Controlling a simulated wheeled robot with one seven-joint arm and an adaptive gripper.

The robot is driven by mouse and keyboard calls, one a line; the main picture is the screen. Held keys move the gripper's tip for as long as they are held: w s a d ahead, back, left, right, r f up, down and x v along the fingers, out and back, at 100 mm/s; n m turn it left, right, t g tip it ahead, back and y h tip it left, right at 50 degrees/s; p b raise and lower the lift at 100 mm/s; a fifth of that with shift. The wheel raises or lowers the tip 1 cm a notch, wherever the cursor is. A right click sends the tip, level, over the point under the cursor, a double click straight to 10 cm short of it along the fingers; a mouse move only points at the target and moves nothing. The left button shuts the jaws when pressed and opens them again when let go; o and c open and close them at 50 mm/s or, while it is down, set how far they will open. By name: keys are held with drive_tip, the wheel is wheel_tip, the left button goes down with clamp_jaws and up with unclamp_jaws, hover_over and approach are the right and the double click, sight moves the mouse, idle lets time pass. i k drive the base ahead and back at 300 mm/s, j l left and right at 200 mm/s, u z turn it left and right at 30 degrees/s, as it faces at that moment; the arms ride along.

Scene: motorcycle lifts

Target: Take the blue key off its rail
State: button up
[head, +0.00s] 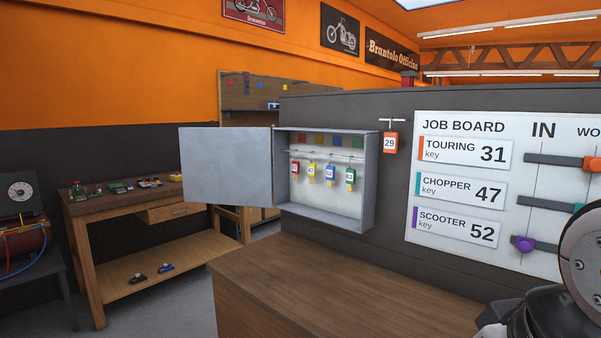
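The blue key (330,173) hangs by its tag from a pale rail (320,154) inside an open grey wall cabinet (369,185). It hangs third from the left, between a yellow key (311,172) and a green key (350,177). A red key (295,168) hangs at the far left of the row. The number on the blue tag is too small to read surely. My gripper is not in view; only part of my arm shows at the lower right, well apart from the cabinet.
The cabinet door (227,166) stands swung open to the left. An orange tag marked 29 (390,143) hangs on a hook right of the cabinet. The job board (463,215) is farther right. A bare wooden counter (330,285) lies below; a workbench (125,200) stands left.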

sight(329, 170)
drive_tip(key=i+j+z, duration=0.1)
drive_tip(key=z, duration=0.55)
drive_tip(key=i+j+z, duration=0.2)
drive_tip(key=j+z, duration=0.25)
drive_tip(key=j, duration=0.3)
drive_tip(key=j+z, duration=0.5)
drive_tip(key=j, duration=0.25)
drive_tip(key=j+z, duration=0.1)
drive_tip(key=j, duration=1.15)
drive_tip(key=j+z, duration=0.1)
drive_tip(key=j, duration=1.1)
drive_tip(key=k+j+z, duration=0.1)
drive_tip(key=j, duration=1.15)
